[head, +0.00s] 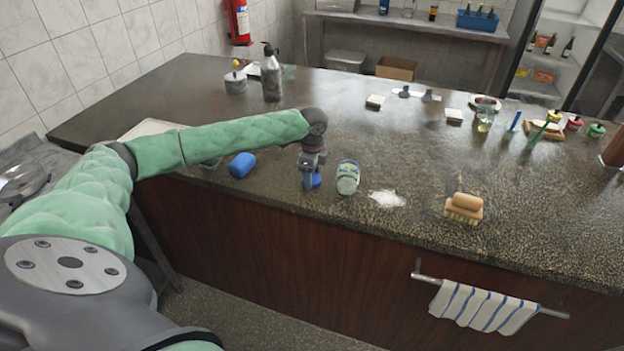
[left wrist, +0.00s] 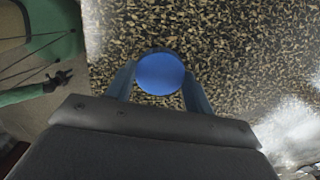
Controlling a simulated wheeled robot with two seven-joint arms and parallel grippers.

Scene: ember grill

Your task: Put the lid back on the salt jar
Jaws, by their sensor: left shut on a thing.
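My left gripper (head: 311,181) is shut on a blue round lid (left wrist: 160,73), held between its two fingers near the counter's front edge. The lid also shows as a blue patch below the gripper in the head view. White salt (head: 386,198) is spilled right of the jar. In the left wrist view, a small dark gripper (left wrist: 58,80) on a green arm looks like my right one; its jaws are unclear.
A blue rounded object (head: 241,165) lies left of the gripper. A wooden brush (head: 463,207) lies right of the salt. A pump bottle (head: 271,75) stands at the back left. A striped towel (head: 485,307) hangs on the front rail. The counter behind the jar is largely clear.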

